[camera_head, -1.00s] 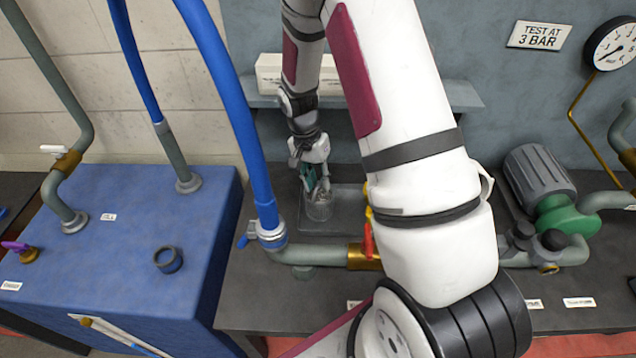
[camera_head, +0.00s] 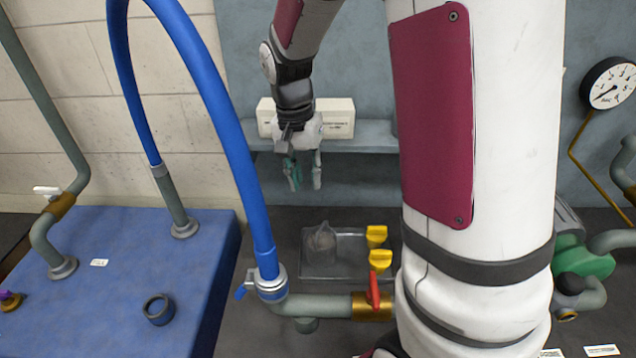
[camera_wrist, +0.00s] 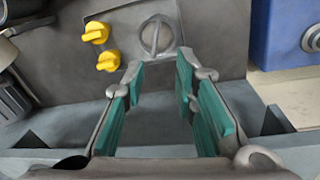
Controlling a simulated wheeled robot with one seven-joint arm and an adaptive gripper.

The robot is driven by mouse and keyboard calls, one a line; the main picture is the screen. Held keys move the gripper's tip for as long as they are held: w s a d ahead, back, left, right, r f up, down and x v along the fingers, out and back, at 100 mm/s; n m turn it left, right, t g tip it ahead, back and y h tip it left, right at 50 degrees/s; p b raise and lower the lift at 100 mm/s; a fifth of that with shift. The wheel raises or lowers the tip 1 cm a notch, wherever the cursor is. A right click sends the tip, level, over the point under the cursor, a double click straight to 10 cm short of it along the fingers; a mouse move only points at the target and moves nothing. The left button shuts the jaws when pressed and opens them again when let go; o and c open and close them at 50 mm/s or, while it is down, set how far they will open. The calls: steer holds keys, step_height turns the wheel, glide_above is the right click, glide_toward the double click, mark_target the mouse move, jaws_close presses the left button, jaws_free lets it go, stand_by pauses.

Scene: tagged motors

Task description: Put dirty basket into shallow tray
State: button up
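The basket (camera_head: 321,240) is a small grey, see-through mesh cup. It sits inside the shallow tray (camera_head: 345,272), toward its left side, in the head view. In the wrist view the basket (camera_wrist: 157,35) shows as a round shape with a bar across it, in the tray (camera_wrist: 127,72). My gripper (camera_head: 305,183) is above and behind the tray, in front of the wall shelf, and clear of the basket. Its green-padded fingers (camera_wrist: 158,90) are apart with nothing between them.
Two yellow-handled parts (camera_head: 378,248) lie at the tray's right side. A pipe with a red-handled valve (camera_head: 373,290) runs in front of the tray. A blue hose (camera_head: 240,130) arches at the left. A white box (camera_head: 338,118) stands on the shelf (camera_head: 370,135) behind my gripper.

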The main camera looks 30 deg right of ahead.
steer(key=s+a+r+n+t, duration=0.3)
steer(key=s+a+r+n, duration=0.1)
steer(key=s+r, duration=0.3)
steer(key=s+a+r+n+t+y, duration=0.1)
steer(key=s+a+r+n+t, duration=0.2)
steer(key=s+r, duration=0.5)
steer(key=s+a+n, duration=0.1)
steer(key=s+n, duration=0.1)
steer(key=s, duration=0.1)
steer(key=shift+s+a+r+n, duration=0.15)
steer(key=shift+a+r+n, duration=0.05)
steer(key=shift+r+n, duration=0.1)
steer(key=shift+d, duration=0.1)
